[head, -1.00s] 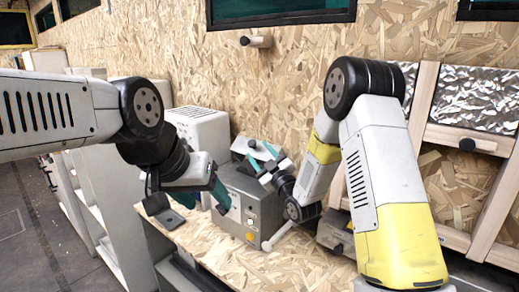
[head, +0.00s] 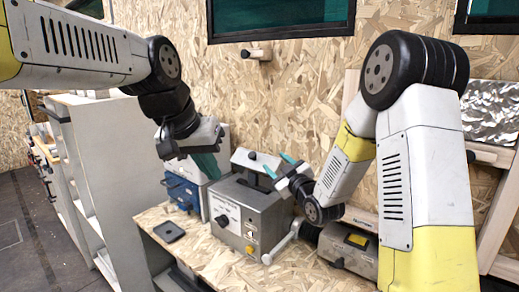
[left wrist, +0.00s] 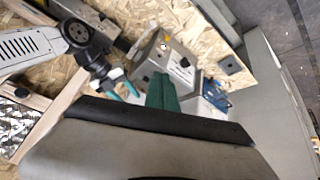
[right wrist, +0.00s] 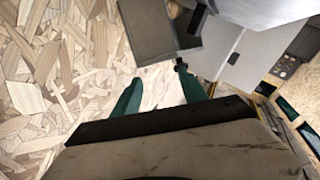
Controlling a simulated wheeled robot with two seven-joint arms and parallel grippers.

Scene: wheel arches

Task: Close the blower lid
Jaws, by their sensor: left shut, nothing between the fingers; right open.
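The blower appears to be the grey metal box (head: 238,212) with a black dial and a yellow button on the wooden worktop. At its top back, a pale grey raised plate with a black knob (head: 243,158) looks like the lid, standing up. My right gripper (head: 279,165) is open just right of this plate, above the box; contact cannot be told. In the right wrist view a dark knob (right wrist: 180,65) shows just beyond its open fingers (right wrist: 158,93). My left gripper (head: 207,165) is shut and empty, above and left of the blower. The left wrist view also shows the blower (left wrist: 168,57).
A blue case (head: 183,192) and a white box (head: 214,148) stand behind and left of the blower. A black tray (head: 169,232) lies at the worktop's left. A grey device (head: 346,252) stands to the right. The worktop's front is clear (head: 225,262).

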